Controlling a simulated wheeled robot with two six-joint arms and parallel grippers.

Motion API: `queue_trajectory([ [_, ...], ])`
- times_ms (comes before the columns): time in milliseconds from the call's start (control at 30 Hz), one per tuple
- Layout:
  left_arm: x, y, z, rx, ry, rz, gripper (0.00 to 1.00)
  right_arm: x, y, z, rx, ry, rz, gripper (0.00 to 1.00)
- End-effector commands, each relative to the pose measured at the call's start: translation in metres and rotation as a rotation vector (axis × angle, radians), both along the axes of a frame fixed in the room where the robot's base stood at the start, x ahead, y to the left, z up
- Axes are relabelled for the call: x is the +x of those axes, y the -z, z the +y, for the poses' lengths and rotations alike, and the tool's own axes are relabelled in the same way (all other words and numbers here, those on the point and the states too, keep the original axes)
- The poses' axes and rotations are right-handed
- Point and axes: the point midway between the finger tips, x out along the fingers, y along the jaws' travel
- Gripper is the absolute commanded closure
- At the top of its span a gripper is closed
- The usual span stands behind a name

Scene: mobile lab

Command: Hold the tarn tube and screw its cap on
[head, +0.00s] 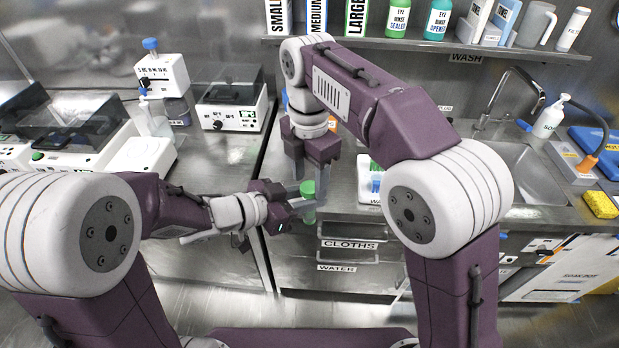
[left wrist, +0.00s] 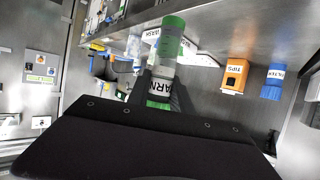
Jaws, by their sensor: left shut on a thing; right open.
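The tarn tube (left wrist: 161,73) is clear with a white TARN label in the left wrist view. It has green at its upper end and a green part low down. My left gripper (head: 303,206) is shut on the tube above the counter's front edge. A green cap (head: 308,187) shows at the tube's top in the head view; whether it is threaded on cannot be told. My right gripper (head: 317,172) points down, open, with its fingers close around or just above the cap. The exact gap is unclear.
A sink (head: 530,175) lies farther right. Drawers labelled CLOTHS (head: 348,245) and WATER are below. Lab machines (head: 232,97) stand at the back left.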

Motion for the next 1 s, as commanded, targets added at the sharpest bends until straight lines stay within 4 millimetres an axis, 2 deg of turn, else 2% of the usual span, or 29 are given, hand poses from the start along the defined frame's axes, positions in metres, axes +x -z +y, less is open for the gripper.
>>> queue_trajectory([
  [367,0.0000,-0.0001,0.0000,0.000,0.000,0.000,1.00,-0.0001,0.0065,-0.0001,0.000,0.000,0.000,0.48],
  [567,0.0000,-0.0001,0.0000,0.000,0.000,0.000,1.00,-0.0001,0.0065,-0.0001,0.000,0.000,0.000,1.00],
  [667,0.0001,-0.0001,0.0000,0.000,0.000,0.000,1.00,-0.0001,0.0064,-0.0001,0.000,0.009,0.000,1.00],
  [833,0.0001,-0.0002,0.0000,0.000,0.000,0.000,1.00,-0.0002,0.0066,-0.0001,0.000,0.228,0.000,1.00],
  [1000,0.0001,-0.0003,0.0000,-0.001,0.000,-0.001,1.00,-0.0002,0.0067,-0.0001,0.000,0.300,0.000,1.00],
])
